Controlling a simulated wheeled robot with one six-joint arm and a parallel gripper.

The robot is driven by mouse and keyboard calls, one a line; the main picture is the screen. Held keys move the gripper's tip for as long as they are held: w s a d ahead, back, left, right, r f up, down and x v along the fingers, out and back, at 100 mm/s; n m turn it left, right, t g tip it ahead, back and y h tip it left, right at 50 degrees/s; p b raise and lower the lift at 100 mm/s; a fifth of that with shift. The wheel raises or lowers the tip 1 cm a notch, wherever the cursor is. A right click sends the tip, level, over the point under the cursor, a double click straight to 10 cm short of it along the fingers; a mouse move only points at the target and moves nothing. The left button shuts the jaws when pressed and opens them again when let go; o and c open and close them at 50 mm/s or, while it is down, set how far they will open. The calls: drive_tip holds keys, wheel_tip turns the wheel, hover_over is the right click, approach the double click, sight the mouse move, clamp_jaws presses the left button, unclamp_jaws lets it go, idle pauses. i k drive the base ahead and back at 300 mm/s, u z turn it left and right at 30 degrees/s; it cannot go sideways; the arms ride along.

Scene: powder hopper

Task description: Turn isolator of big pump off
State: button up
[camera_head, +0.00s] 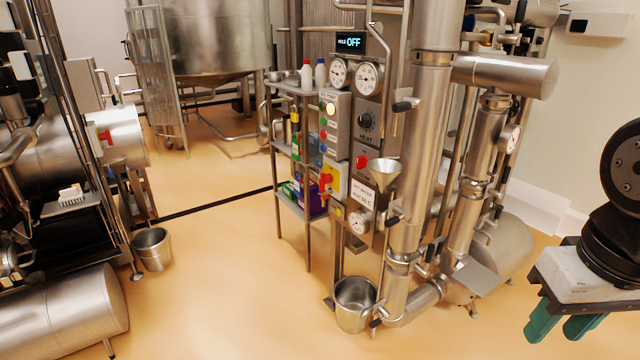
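A red rotary handle on a yellow plate (328,181) sits low on the grey control box (335,125) in the middle. It looks like an isolator switch, but its label and exact position are too small to read. Another red handle (104,137) shows on the end of a large steel cylinder (122,135) at the left. I cannot tell from this view which one belongs to the big pump. My gripper (562,327) is at the lower right, with green fingers pointing down, apart and empty. It is far from both handles and touches nothing.
A display reading OFF (350,42), gauges (368,78) and a black HEAT knob (367,121) are near the control box. A steel funnel (383,172) and thick vertical pipes (425,130) stand between the box and my arm. A bucket (152,249) stands on open floor at left.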

sight(326, 179)
drive_tip(key=u, duration=0.1)
drive_tip(key=i, duration=0.95)
drive_tip(key=u, duration=0.45)
drive_tip(key=i, duration=1.1)
drive_tip(key=z, duration=0.15)
